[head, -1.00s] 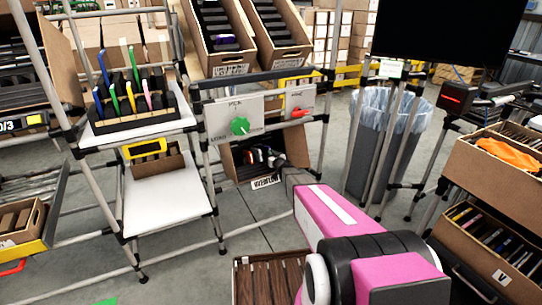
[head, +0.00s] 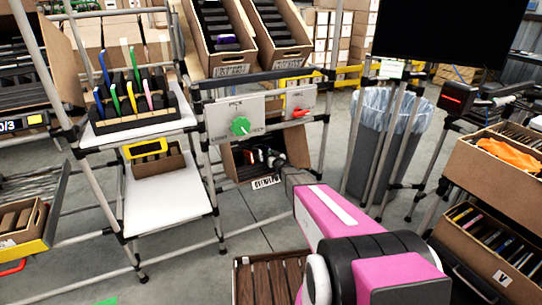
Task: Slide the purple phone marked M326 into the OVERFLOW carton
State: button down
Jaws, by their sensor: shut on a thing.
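My gripper (head: 270,160) is low in the middle of the head view, at the mouth of a lower carton (head: 292,149) under the rack. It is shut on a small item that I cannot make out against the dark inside. A purple phone (head: 226,43) lies among dark ones in the left of two tilted upper cartons (head: 232,68); its marking is too small to read. The right upper carton (head: 284,60) holds a row of dark items. The cartons carry white labels, too small to read surely, so I cannot tell which says OVERFLOW.
A rack of coloured upright items (head: 135,121) stands left. A lined bin (head: 378,150) and open boxes (head: 480,240) are right. A slatted box (head: 268,280) is below my arm.

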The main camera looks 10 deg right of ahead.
dwell(0.4)
jog(key=c, duration=1)
grip_release()
jog(key=shift+c, duration=0.2)
jog(key=s+d+r, duration=0.2)
jog(key=s+r, duration=0.1)
jog(key=s, duration=0.4)
jog(key=shift+s+d+r, duration=0.25)
jog(key=shift+s+r, duration=0.1)
jog(key=shift+r, duration=0.05)
